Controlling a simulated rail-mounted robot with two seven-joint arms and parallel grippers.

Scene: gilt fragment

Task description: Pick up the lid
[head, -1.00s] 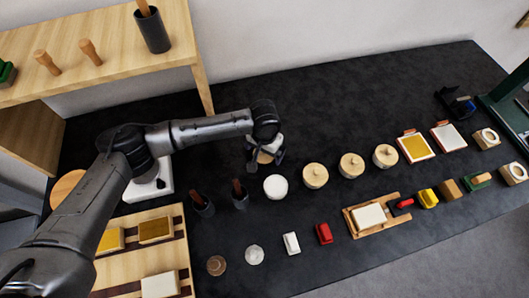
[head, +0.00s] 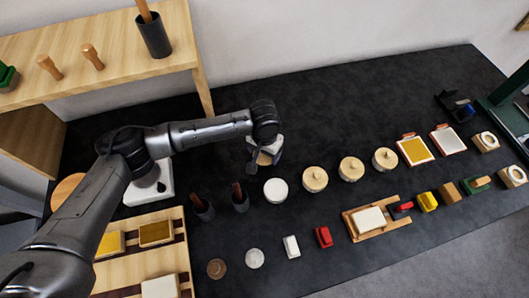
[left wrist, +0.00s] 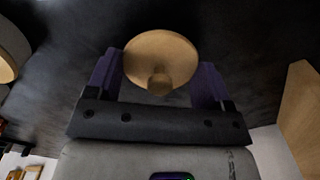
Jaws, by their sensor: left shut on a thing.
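A round wooden lid with a small knob (left wrist: 162,55) is between the two fingers of my left gripper (left wrist: 160,68) in the left wrist view. The fingers are shut on it at its two sides. In the head view my left gripper (head: 265,156) is over the dark table, just behind a white round pot (head: 275,191), and the lid shows only partly in it. I cannot tell exactly how high it is above the table. Several similar pots with wooden knobbed lids (head: 315,179) stand in a row to the right. My right gripper is not in view.
Two dark cups with brushes (head: 203,208) stand left of the white pot. Small blocks (head: 291,246) and a wooden tray (head: 376,219) lie in front. A wooden shelf (head: 110,62) stands at the back left. The table (head: 330,120) behind the pots is clear.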

